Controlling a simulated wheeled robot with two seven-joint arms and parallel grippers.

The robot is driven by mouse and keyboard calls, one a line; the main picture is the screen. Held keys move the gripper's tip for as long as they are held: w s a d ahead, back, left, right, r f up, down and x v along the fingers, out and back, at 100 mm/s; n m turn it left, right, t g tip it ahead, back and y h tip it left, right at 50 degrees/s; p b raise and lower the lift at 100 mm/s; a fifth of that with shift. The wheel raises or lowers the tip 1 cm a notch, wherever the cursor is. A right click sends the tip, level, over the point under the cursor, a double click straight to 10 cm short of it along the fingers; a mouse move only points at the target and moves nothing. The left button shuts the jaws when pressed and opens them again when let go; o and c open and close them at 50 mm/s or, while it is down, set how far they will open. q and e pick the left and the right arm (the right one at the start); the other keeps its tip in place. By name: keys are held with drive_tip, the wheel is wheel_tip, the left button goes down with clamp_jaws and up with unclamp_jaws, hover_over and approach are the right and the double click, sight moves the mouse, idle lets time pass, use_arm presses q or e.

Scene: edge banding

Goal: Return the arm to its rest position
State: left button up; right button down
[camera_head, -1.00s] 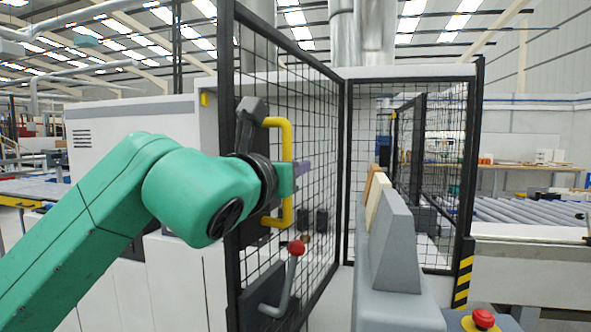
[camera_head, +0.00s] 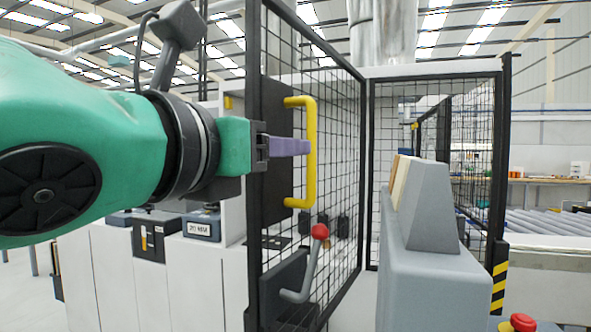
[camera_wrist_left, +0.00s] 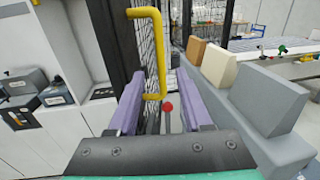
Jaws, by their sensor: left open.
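My left gripper (camera_head: 288,146) reaches in from the left in the head view, at the height of the yellow door handle (camera_head: 311,150). In the left wrist view its two purple fingers (camera_wrist_left: 160,108) stand wide apart with nothing held between them. The yellow handle (camera_wrist_left: 158,50) shows beyond and between the fingers there; I cannot tell whether a finger touches it. The handle is fixed to the black plate of the mesh door (camera_head: 330,100). My right gripper is in neither view.
A red-knobbed lever (camera_head: 319,232) sits below the handle. A red button (camera_head: 522,322) is at the bottom right. Boxes (camera_head: 202,226) sit on the white cabinet behind my arm.

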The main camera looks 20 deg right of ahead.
use_arm(q)
drive_tip(key=shift+v, duration=0.8)
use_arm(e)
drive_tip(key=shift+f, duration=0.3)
use_arm(q)
drive_tip(key=shift+s+d, duration=0.1)
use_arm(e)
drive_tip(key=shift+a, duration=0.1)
